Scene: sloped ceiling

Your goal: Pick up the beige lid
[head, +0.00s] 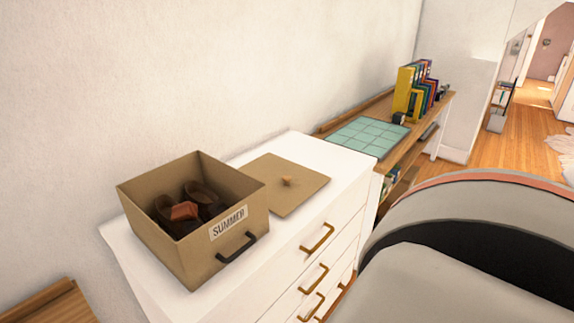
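The box is open, carries a "SUMMER" label and a dark handle, and holds brown shoes (187,211). The box's corner hides a little of the lid's left side. Neither my left nor my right gripper is in the head view.
A wooden desk (420,127) beyond the dresser holds a green grid mat (366,137) and several colourful binders (412,92). The wall runs along the dresser's back. A large grey rounded shape (470,215) fills the lower right. Wooden floor (520,135) is clear at far right.

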